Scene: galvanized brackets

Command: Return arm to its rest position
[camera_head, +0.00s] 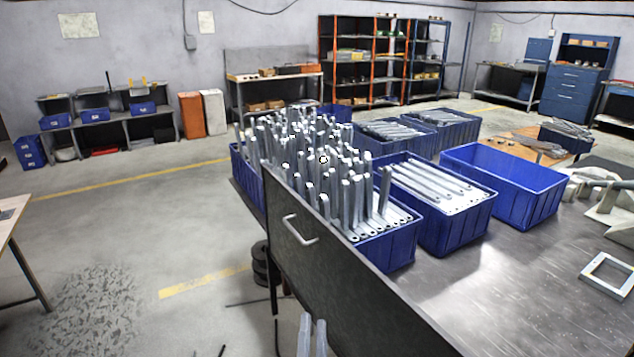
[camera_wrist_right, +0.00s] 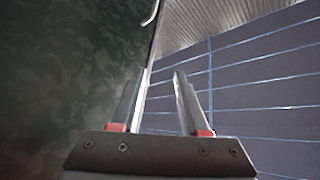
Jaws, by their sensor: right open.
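My right gripper (camera_head: 312,325) shows at the bottom edge of the head view, as two pale upright fingers. It is in front of the table's dark side panel (camera_head: 310,265) and below the blue bins. In the right wrist view the fingers of this gripper (camera_wrist_right: 161,74) stand apart with nothing between them. Behind them is a grey-blue surface with light lines (camera_wrist_right: 260,95), and dark mottled ground fills the left side. The rest of my right arm is out of the head view. My left gripper does not show.
A blue bin of upright galvanized brackets (camera_head: 385,248) stands at the table's near corner. A bin of flat-lying brackets (camera_head: 440,230) and an empty blue bin (camera_head: 520,195) stand to its right. A square metal frame (camera_head: 607,275) lies at right. The floor at left is mostly open.

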